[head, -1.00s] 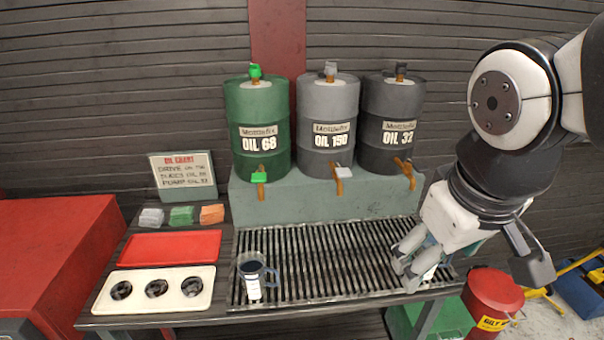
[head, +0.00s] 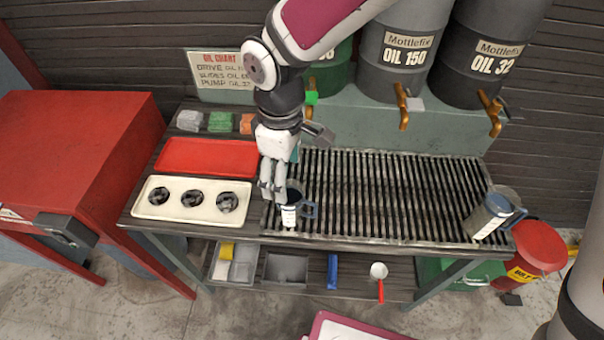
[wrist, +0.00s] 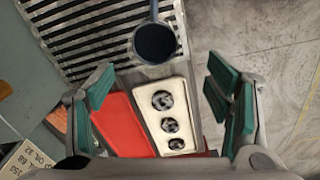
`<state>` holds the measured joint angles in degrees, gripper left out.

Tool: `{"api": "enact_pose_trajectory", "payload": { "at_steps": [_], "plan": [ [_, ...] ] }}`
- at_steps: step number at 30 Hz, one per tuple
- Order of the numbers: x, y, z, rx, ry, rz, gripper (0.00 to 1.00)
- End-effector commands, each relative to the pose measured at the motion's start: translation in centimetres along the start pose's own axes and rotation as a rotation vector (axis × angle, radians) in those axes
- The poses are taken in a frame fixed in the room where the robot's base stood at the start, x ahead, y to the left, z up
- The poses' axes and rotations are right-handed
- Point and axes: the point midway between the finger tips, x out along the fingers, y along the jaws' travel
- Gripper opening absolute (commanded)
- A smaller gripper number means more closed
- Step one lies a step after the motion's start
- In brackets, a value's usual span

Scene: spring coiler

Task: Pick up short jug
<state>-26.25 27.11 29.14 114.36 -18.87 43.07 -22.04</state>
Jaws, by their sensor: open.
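A small dark jug (head: 291,214) with a white label and a blue-grey handle on its right stands upright at the left front of the slatted grate. It looks shorter than a second jug (head: 488,217) at the grate's right end. My gripper (head: 272,192) points down, just above and left of the small jug, and hides part of its rim. In the wrist view, my gripper (wrist: 160,98) is open with nothing between its fingers. The small jug's dark round opening (wrist: 154,42) shows beyond the fingertips there, with its handle upward.
Oil drums (head: 400,45) with brass taps stand behind. A red cabinet (head: 75,140) is at left. The middle of the grate is clear.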

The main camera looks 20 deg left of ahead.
Motion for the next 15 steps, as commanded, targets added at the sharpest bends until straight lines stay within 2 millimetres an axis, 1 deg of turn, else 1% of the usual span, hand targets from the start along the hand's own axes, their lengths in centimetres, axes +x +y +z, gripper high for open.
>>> {"api": "enact_pose_trajectory", "payload": {
  "at_steps": [9,12,15],
  "plan": [
    [5.7,-0.1,0.2,-0.001,-0.005,-0.004,0.72],
    [7.1,0.0,0.2,0.001,-0.003,-0.003,0.72],
    [7.8,0.1,0.2,0.001,-0.003,-0.001,0.72]
  ]
}}
